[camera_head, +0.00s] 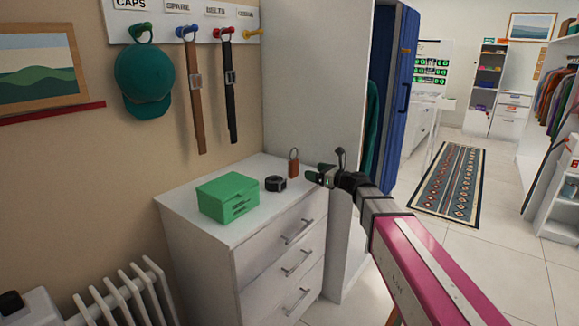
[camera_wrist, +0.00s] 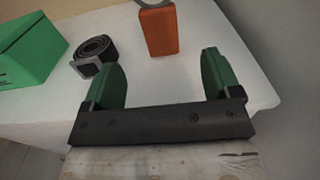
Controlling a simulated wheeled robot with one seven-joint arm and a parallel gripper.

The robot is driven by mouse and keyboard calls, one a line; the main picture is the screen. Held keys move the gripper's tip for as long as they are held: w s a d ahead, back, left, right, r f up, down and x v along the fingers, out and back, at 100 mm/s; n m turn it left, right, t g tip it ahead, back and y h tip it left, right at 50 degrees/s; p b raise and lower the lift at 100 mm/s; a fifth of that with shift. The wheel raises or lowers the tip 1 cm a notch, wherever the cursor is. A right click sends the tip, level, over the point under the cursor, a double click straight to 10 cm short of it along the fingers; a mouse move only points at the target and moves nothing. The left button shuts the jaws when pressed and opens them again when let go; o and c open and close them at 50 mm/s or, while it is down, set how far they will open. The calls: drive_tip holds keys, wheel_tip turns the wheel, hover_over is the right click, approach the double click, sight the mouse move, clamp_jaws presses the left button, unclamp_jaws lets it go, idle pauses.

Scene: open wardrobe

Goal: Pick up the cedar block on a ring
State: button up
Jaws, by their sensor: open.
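The cedar block (camera_head: 293,168) is a small reddish-brown block with a metal ring at its top. It stands upright on the white dresser top near the back right corner. In the wrist view the orange-brown block (camera_wrist: 158,32) stands beyond the fingers, with its grey ring cut off by the top edge. My gripper (camera_head: 318,177) is just right of the block in the head view. In the wrist view my gripper (camera_wrist: 165,80) has its two green fingers spread apart, with nothing between them. The block lies ahead of the gap, apart from both fingers.
On the white dresser (camera_head: 240,233) stand a green box (camera_head: 228,198) and a rolled black belt (camera_head: 275,184), both left of the block. A wardrobe side panel (camera_head: 315,85) rises behind. A cap (camera_head: 144,78) and belts hang from wall hooks above. A radiator (camera_head: 130,295) is at lower left.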

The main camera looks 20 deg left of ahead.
sight(296, 165)
drive_tip(key=x, duration=1.1)
drive_tip(key=shift+r, duration=0.1)
drive_tip(key=shift+s+d, duration=0.1)
drive_tip(key=c, duration=1)
